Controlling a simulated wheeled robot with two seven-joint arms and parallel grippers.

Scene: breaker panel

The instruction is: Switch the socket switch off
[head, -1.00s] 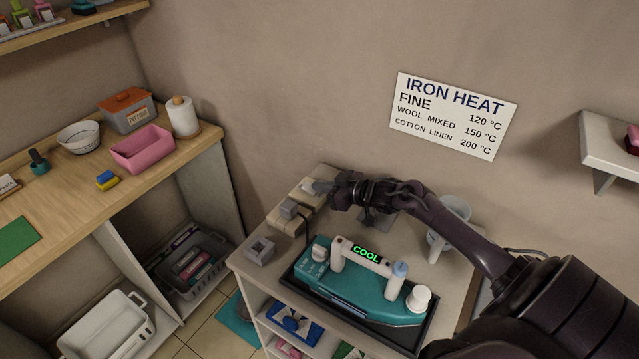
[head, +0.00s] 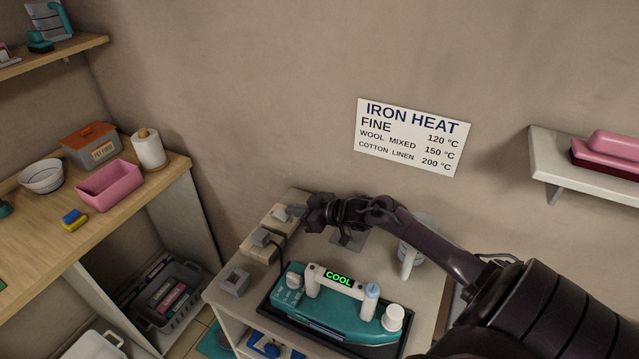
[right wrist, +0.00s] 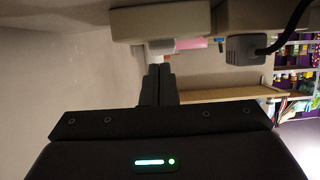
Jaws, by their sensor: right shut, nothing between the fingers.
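The beige socket block (head: 258,252) lies at the back left of the iron's stand, with a grey plug (head: 261,238) and dark cord in it. A small pale piece (right wrist: 161,47), perhaps the switch, shows just past my fingertips. My right gripper (head: 287,213) is shut and empty at the block's far end; its fingers (right wrist: 158,72) point at that piece. Contact and the switch's position cannot be told. My left gripper is out of view.
A teal iron (head: 325,318) with a green COOL display sits on a black tray in front of my right arm. A grey square block (head: 235,281) and a pale jug (head: 413,238) flank it. The wall behind carries an iron heat sign (head: 412,138).

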